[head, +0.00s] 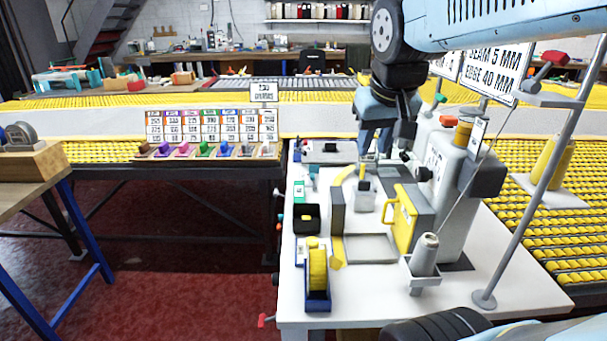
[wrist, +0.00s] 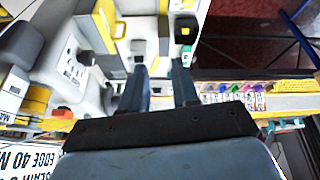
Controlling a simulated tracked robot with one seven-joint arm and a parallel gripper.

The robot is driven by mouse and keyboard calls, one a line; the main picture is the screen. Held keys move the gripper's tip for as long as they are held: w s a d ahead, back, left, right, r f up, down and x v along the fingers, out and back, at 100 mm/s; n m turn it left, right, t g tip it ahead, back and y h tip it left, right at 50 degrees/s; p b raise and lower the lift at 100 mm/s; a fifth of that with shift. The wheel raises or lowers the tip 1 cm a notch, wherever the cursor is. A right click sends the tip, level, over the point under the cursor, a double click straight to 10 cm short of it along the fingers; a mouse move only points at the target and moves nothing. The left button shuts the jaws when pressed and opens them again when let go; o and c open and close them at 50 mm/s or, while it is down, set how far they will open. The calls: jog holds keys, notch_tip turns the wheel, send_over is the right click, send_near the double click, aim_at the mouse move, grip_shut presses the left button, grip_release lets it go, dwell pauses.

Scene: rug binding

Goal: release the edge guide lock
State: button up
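My gripper (head: 374,153) points down over the white sewing table (head: 310,318), beside the head of the sewing machine (head: 452,190). In the wrist view its two dark fingers (wrist: 158,68) stand apart, with nothing seen between them. A grey upright block with a yellow top (head: 338,208) stands on the table in front of the gripper, possibly the edge guide. A yellow plate with a handle (head: 405,218) stands at the machine's front. I cannot tell which part is the edge guide lock. The arm hides some of the machine's upper part.
A yellow tape roll in a blue holder (head: 318,275), a black tray (head: 306,218) and a thread cone (head: 425,255) stand on the table. A pole (head: 545,170) rises at the right. Yellow roller conveyors (head: 100,152) run behind. A label rack (head: 210,130) stands left.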

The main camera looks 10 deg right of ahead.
jog(key=w+r+g, duration=0.1)
jog(key=w, duration=1.1)
jog(key=m+g+h, duration=0.1)
jog(key=m+g, duration=0.1)
jog(key=g, duration=0.2)
send_over(312, 175)
jog(key=a, duration=0.2)
notch_tip(312, 175, down, 21)
jog(key=f, duration=0.4)
jog(key=d+f, duration=0.1)
jog(key=f, duration=0.4)
jog(key=d+f, duration=0.1)
jog(key=f, duration=0.3)
jog(key=shift+w+f, duration=0.15)
jog(key=shift+f, duration=0.05)
grip_shut()
